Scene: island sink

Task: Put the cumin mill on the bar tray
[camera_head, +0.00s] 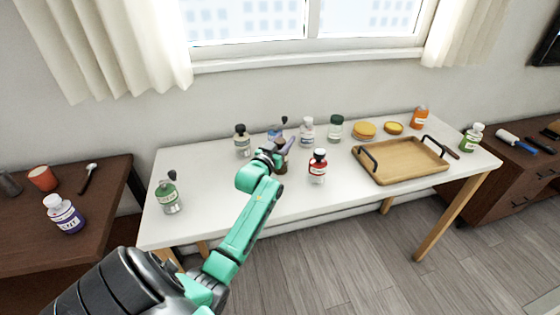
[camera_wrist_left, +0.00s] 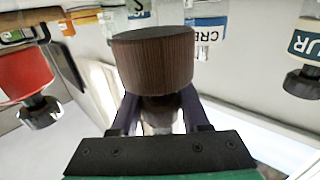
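The bar tray (camera_head: 410,174) is a wooden tray with dark handles, towards the right of the white table. The brown cumin mill (camera_head: 281,168) stands near the table's middle, partly hidden by my left gripper (camera_head: 277,152). In the left wrist view the brown, wood-grained mill (camera_wrist_left: 153,62) is large and close, between the dark fingers of my left gripper (camera_wrist_left: 158,110). The fingers lie on either side of it; whether they press on it cannot be told. My right gripper is not in view.
A red bottle (camera_head: 318,167) stands just right of the mill, between it and the tray. Several bottles stand behind, with a grey one (camera_head: 242,141) at the left. A green bottle (camera_head: 168,194) is at the table's left end. The tray is empty.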

